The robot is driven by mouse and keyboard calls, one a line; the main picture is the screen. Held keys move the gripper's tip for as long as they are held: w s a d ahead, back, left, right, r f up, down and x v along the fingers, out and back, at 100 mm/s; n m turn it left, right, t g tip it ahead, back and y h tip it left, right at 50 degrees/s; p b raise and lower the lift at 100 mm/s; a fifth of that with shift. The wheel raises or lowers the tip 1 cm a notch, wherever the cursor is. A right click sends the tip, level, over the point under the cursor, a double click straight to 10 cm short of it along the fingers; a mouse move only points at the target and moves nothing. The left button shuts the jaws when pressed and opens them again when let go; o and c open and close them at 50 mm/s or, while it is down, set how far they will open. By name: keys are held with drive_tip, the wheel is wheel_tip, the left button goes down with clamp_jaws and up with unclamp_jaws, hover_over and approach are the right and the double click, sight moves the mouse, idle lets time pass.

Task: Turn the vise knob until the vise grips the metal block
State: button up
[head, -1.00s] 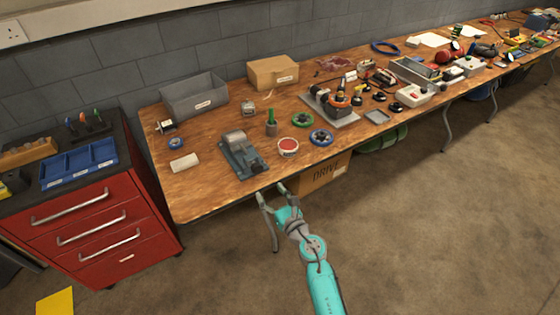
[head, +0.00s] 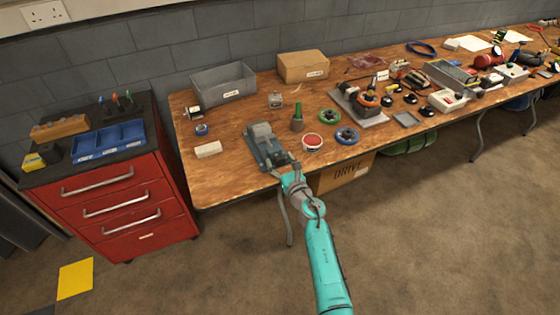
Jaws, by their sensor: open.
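The vise (head: 266,144) is a grey-blue tool on the wooden workbench (head: 225,174) near its front edge. A grey block shape shows at its far end, but I cannot tell whether it is the metal block or a jaw. My gripper (head: 284,169) is open at the near end of the vise, by the bench's front edge. The fingers overlap the near end in the picture, and the knob is hidden or too small to make out. I cannot tell whether the fingers touch it.
A white block (head: 208,149) lies left of the vise. A red drawer cabinet (head: 110,207) stands left of the bench.

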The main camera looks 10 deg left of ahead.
drive_tip(key=shift+w+a, duration=0.15)
drive_tip(key=shift+w, duration=0.05)
drive_tip(key=c, duration=1.1)
drive_tip(key=shift+m, duration=0.3)
